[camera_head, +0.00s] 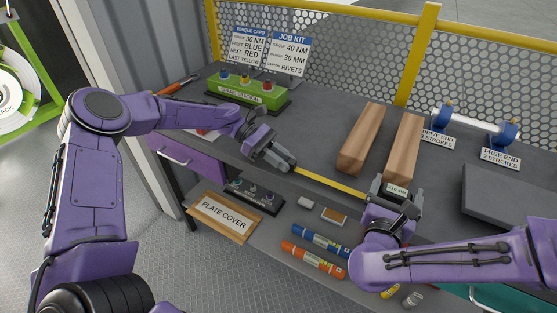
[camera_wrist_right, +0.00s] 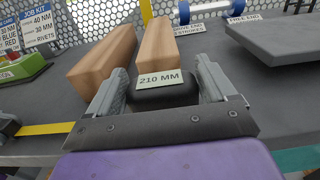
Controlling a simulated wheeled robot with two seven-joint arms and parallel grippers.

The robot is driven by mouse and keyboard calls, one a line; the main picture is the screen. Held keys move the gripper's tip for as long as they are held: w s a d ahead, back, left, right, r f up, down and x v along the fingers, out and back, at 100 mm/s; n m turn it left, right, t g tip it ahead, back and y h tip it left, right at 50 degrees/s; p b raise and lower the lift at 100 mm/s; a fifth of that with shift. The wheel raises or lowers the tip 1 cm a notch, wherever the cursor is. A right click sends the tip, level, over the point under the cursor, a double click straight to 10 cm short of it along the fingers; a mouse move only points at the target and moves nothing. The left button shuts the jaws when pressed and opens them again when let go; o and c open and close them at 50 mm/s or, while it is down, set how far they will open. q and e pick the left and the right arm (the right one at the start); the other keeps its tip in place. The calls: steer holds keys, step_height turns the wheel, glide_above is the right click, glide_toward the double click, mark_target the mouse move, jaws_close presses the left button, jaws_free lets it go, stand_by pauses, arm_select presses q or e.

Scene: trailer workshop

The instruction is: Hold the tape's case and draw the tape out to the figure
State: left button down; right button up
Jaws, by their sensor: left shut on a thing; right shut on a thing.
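The tape's dark case (camera_wrist_right: 166,97) sits between the fingers of my right gripper (camera_wrist_right: 166,92), which is shut on it. A label on the case reads 210 MM (camera_wrist_right: 160,79). In the head view the right gripper (camera_head: 393,198) hides most of the case. The yellow tape (camera_head: 330,182) is drawn out in a straight strip to the left. My left gripper (camera_head: 287,164) is shut on its free end. Both grippers are over the front edge of the grey bench. The tape also shows in the right wrist view (camera_wrist_right: 45,129).
Two wooden blocks (camera_head: 361,139) (camera_head: 404,147) stand just behind the tape. The job kit card (camera_head: 290,51) and torque card (camera_head: 249,48) stand behind the green station (camera_head: 246,92). A blue-ended roller (camera_head: 475,122) and a grey slab (camera_head: 510,195) are at right. Markers (camera_head: 313,259) lie on the lower shelf.

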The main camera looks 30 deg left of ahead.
mark_target(348, 195)
arm_select(q)
steer(key=d, duration=1.9)
steer(key=shift+r, duration=0.1)
steer(key=c, duration=0.9)
jaws_free()
steer(key=v, duration=1.2)
steer(key=shift+a, duration=0.15)
arm_select(e)
steer(key=o, duration=0.8)
steer(key=shift+o, duration=0.2)
steer(key=shift+r, duration=0.15)
steer(key=shift+r+p, duration=2.9)
steer(key=shift+r, duration=1.55)
arm_select(q)
step_height(348, 195, up, 6)
steer(key=shift+f, duration=0.25)
arm_select(e)
steer(key=shift+f, duration=0.1)
